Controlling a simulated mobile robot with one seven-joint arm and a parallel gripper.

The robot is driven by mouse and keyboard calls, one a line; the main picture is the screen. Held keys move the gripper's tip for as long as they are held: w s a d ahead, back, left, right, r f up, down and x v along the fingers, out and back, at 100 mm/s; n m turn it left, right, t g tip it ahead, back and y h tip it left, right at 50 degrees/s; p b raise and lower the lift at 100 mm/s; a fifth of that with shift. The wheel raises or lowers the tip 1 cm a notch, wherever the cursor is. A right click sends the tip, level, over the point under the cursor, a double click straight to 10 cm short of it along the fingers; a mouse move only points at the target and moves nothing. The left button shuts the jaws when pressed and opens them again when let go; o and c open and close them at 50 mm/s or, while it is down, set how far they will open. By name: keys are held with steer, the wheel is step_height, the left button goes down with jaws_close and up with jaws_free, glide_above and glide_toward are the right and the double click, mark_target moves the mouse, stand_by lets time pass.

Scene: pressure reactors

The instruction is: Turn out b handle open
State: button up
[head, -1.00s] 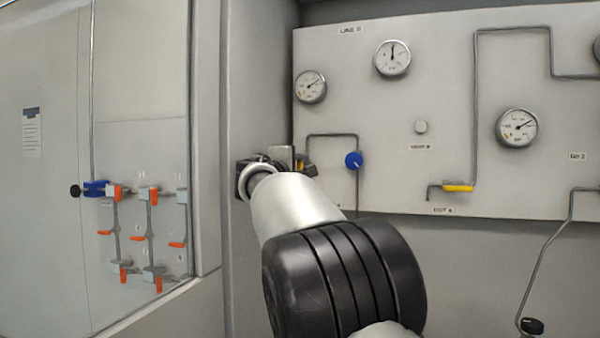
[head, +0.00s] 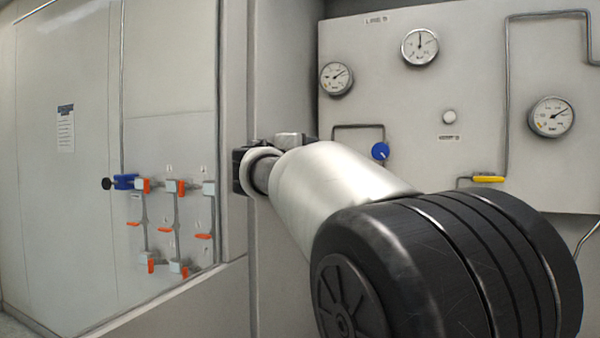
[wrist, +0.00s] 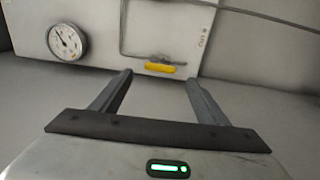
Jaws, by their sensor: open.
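A yellow lever handle (head: 488,179) lies horizontal on a thin pipe at the lower right of the gauge panel in the head view. It also shows in the wrist view (wrist: 160,68), just beyond and between my fingertips, with a gap in the picture. A small label sits near it, too small to read for certain. My gripper (wrist: 158,82) is open and empty, its two fingers spread toward the panel. In the head view the gripper's fingers are hidden behind my arm; only its dark body shows.
The panel (head: 420,100) carries several round gauges, a blue knob (head: 380,151) and a thin bent pipe (head: 507,95). At left, a glass-fronted cabinet holds valves with orange handles (head: 182,187). A wall edge stands close to my gripper in the head view.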

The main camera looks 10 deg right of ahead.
steer(key=v, duration=0.8)
steer(key=shift+s, duration=0.2)
steer(key=shift+a, duration=0.15)
